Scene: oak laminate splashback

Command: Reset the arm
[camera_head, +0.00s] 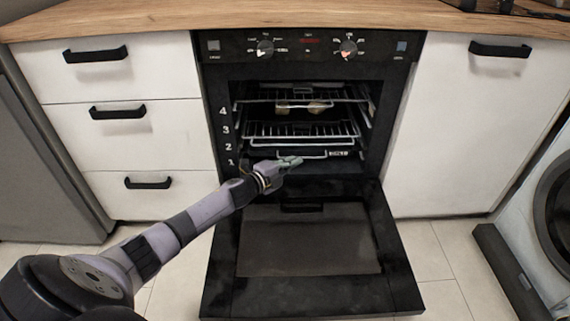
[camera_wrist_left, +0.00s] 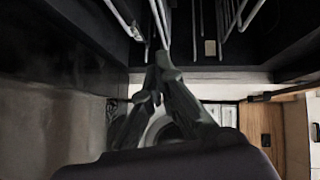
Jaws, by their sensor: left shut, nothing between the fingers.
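My left arm reaches in from the lower left in the head view. Its gripper (camera_head: 290,161) is at the front of the open oven (camera_head: 215,120), just above the inner end of the lowered door (camera_head: 400,285). The gripper is shut and empty. In the left wrist view the fingertips (camera_wrist_left: 163,62) meet close to the oven's wire racks; I cannot tell whether they touch a rack. The pulled-out lower rack (camera_head: 300,130) is right above the gripper in the head view. My right gripper is not in view.
An upper rack (camera_head: 275,98) holds small pale-brown items (camera_head: 317,106). White drawers (camera_head: 140,75) stand left of the oven and a white cabinet (camera_head: 470,130) right. A wooden countertop (camera_head: 290,14) runs above. A washing machine (camera_head: 553,220) is at the far right.

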